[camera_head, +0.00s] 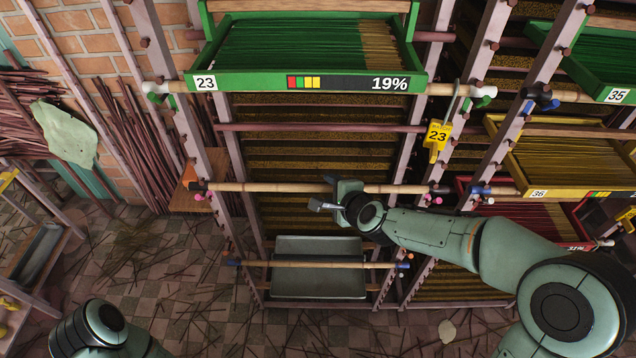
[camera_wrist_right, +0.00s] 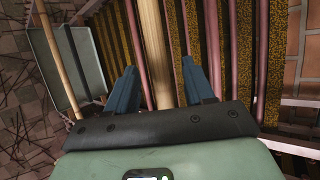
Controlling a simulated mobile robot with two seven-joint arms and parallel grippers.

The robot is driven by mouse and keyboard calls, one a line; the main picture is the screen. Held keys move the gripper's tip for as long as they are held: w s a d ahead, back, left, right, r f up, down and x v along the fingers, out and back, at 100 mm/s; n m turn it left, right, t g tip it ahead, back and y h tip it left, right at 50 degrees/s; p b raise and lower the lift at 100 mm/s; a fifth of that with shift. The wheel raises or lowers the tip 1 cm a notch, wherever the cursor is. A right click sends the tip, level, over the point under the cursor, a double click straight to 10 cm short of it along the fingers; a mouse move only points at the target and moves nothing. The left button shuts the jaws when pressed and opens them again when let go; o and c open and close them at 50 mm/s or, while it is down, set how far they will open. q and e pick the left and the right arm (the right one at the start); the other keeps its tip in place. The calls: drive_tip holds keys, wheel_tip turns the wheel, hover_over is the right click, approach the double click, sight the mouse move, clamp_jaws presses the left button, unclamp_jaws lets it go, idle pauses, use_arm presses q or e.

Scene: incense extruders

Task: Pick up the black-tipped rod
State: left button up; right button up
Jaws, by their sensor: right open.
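The black-tipped rod (camera_head: 270,187) is a pale bamboo bar with dark ends. It lies level across the rack, above pink pegs near both ends. My right gripper (camera_head: 338,196) is at the rod's middle and hides part of it. In the right wrist view, the rod (camera_wrist_right: 152,50) runs between the two spread blue fingers of the right gripper (camera_wrist_right: 161,84), with a gap on each side. I cannot tell how deep it sits between them. My left arm shows only at the bottom left, and its gripper is out of view.
A blue-tipped rod (camera_head: 320,264) lies lower, in front of a grey tray (camera_head: 320,284). Above is a green tray (camera_head: 245,83) marked 23, with a yellow tag (camera_head: 437,137) to its right. A yellow tray (camera_head: 575,183) and a red one stand at right. Sticks litter the floor.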

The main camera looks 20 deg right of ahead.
drive_tip(key=shift+f, duration=0.1)
drive_tip(key=shift+w, duration=0.1)
clamp_jaws()
